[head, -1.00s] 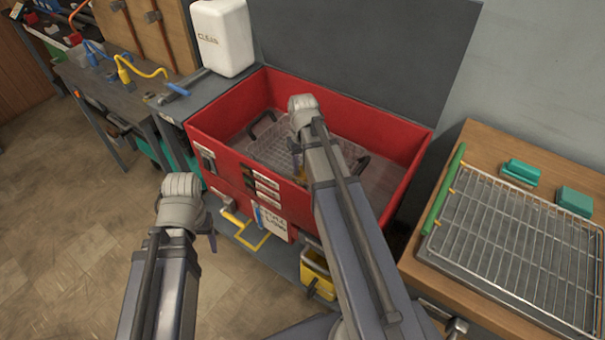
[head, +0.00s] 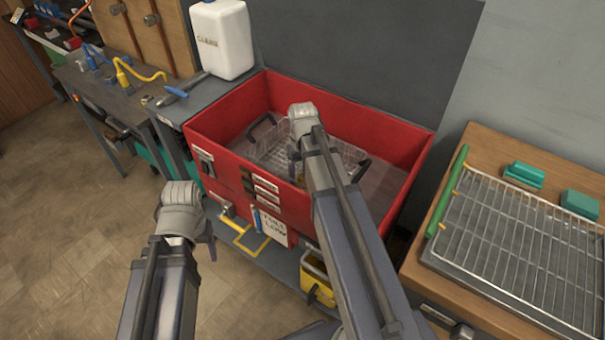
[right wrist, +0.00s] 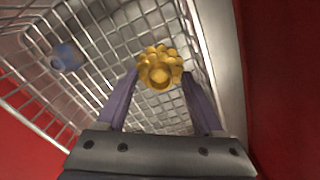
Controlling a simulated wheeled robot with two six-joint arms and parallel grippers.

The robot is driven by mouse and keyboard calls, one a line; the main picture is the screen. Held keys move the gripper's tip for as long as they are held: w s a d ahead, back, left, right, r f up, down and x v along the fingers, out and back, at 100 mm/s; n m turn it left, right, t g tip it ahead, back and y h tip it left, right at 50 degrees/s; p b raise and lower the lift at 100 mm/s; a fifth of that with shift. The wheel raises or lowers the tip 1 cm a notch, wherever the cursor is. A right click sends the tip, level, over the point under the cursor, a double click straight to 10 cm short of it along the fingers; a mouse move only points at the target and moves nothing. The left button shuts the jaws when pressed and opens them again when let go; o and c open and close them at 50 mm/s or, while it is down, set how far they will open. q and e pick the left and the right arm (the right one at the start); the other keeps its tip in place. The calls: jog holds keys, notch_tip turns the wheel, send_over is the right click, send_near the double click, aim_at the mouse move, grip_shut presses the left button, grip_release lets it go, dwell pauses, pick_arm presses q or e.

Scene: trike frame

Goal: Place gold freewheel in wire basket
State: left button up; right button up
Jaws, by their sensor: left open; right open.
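The wire basket (head: 345,153) with dark handles sits inside the red box. The gold freewheel (right wrist: 160,68) shows in the right wrist view against the basket's mesh. My right gripper (right wrist: 161,80) is open, with a finger on either side of the freewheel near the fingertips. I cannot tell whether the freewheel touches the fingers or rests on the mesh. In the head view my right wrist hides most of that gripper and the freewheel. My left gripper (head: 211,248) is open and empty, in front of the red box at the left.
The red box (head: 220,125) has high walls around the basket. A blue object (right wrist: 67,57) shows in the basket. A white jug (head: 222,40) stands behind the box at the left. A wire rack (head: 525,240) lies on the wooden bench at right. A yellow container (head: 316,280) is below the box.

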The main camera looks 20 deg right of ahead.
jog(key=shift+r, duration=0.15)
notch_tip(320, 180, up, 12)
jog(key=p, duration=1.2)
